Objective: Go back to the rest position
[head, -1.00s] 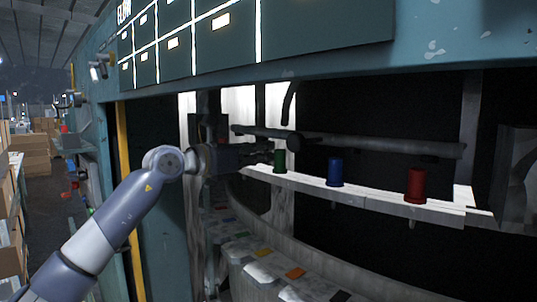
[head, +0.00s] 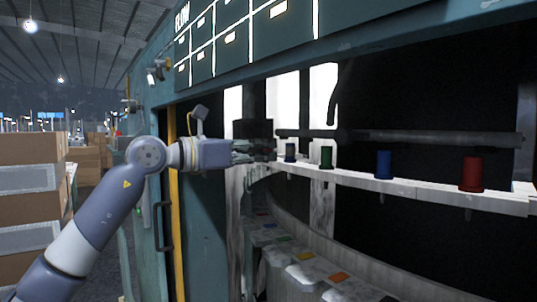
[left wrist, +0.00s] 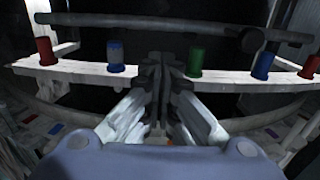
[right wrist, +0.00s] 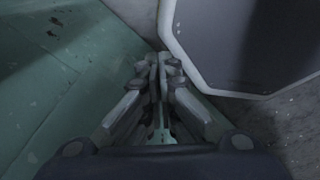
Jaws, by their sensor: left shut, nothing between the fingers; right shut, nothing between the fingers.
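My left gripper (head: 262,152) is inside the machine opening, in front of the left end of the white rail. Its fingers are together and empty in the left wrist view (left wrist: 162,72). On the rail (head: 420,190) stand upright spools: a dark blue one (head: 290,151), a green one (head: 326,157), a blue one (head: 384,164) and a red one (head: 471,173). The left wrist view also shows another red one (left wrist: 45,51) at the left. My right gripper (right wrist: 160,62) is shut and empty; it is outside the head view.
A dark horizontal bar (head: 420,140) runs above the rail. A curved row of white bins with coloured labels (head: 305,272) lies below. A yellow post (head: 176,230) edges the opening. Cardboard boxes (head: 28,148) stand at the left. A green surface (right wrist: 60,80) and a grey panel (right wrist: 240,45) flank the right gripper.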

